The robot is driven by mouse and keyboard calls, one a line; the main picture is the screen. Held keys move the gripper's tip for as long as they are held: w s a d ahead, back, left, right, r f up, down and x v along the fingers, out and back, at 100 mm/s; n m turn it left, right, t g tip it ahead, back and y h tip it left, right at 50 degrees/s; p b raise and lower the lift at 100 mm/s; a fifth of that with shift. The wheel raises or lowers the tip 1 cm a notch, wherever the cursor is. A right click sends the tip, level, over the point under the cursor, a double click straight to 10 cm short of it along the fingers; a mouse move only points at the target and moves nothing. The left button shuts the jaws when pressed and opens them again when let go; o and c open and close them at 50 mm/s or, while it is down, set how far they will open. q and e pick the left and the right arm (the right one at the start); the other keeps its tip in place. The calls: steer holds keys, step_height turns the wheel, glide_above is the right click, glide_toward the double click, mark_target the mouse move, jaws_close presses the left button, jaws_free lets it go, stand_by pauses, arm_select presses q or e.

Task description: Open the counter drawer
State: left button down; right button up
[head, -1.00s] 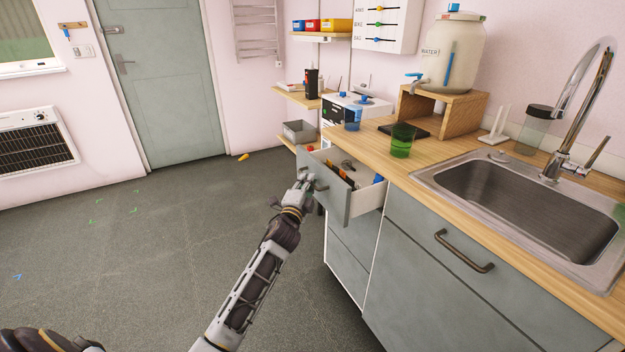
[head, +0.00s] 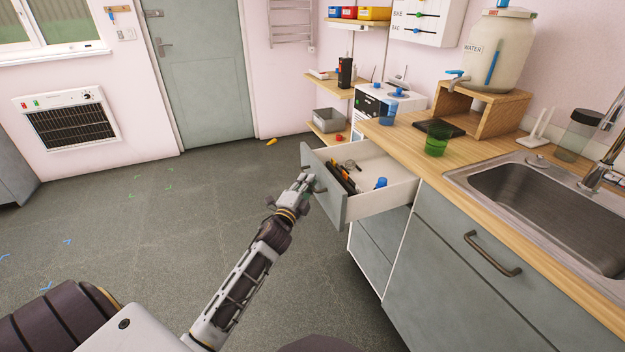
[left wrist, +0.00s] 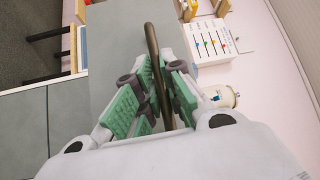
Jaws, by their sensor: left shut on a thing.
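The counter drawer (head: 385,203) stands pulled well out from under the wooden counter, with a grey-green front (head: 326,200) and white sides. Inside it lie dark and orange-handled tools (head: 343,178) and a small blue item (head: 380,183). My left gripper (head: 307,185) is at the drawer front. In the left wrist view, its green-padded fingers (left wrist: 160,95) are shut on the dark bar handle (left wrist: 154,50), which runs between them. My right gripper is not in view.
A green cup (head: 437,139) stands near the counter's left end. The sink (head: 530,195) is to its right. A closed cupboard front with a handle (head: 492,254) is beside the drawer. The floor (head: 150,235) to the left is mostly clear.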

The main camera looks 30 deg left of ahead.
arm_select(q)
steer(key=shift+s+f, duration=0.1)
steer(key=c, duration=1.5)
jaws_free()
steer(key=shift+s, duration=0.15)
steer(key=shift+s+d+f, duration=0.25)
steer(key=shift+s, duration=1.65)
steer(key=shift+s+d+f, duration=0.25)
steer(key=shift+s+f, duration=0.05)
steer(key=shift+s, duration=1.65)
steer(key=shift+s+d+f, duration=0.25)
steer(key=shift+s, duration=1.65)
